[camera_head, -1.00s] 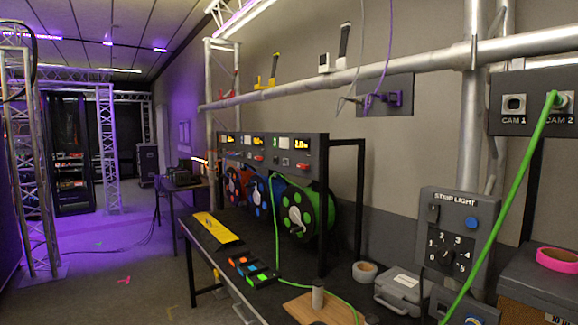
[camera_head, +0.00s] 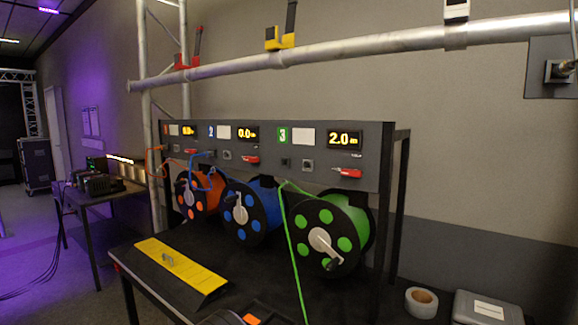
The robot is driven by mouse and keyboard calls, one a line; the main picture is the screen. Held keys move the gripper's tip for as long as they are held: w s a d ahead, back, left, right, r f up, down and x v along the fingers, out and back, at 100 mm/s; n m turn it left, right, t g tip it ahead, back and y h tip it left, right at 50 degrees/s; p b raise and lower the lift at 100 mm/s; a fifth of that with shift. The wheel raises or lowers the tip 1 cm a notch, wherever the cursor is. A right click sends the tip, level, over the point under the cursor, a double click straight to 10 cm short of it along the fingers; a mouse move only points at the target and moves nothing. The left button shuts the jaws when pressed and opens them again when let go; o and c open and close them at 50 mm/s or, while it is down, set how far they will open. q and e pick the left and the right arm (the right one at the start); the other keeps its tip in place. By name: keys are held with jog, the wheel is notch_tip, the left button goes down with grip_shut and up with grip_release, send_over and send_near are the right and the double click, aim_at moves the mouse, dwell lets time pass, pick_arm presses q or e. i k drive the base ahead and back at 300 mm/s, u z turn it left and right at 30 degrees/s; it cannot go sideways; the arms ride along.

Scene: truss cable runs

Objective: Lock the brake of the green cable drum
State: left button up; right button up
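The green cable drum (camera_head: 329,238) hangs under the drum rack panel (camera_head: 374,149) at its right end, with a black face, green discs and a grey crank (camera_head: 325,245). Above it are a green label 3, a display reading 2.0 and a red lever (camera_head: 347,172) that lies about level; I take this lever to be its brake but cannot tell whether it is locked. The green cable (camera_head: 291,240) runs down from the drum's upper left across the table. Neither of my grippers is in view.
The blue drum (camera_head: 252,211) and the orange drum (camera_head: 200,192) hang to the left, each with its own red lever above. A yellow cable ramp (camera_head: 180,264) lies on the black table. A tape roll (camera_head: 421,302) and a grey case (camera_head: 487,308) are at right. A pipe (camera_head: 360,48) crosses above.

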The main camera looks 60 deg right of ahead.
aim_at(355, 172)
jog(key=i, duration=1.4)
jog(key=z, duration=2.25)
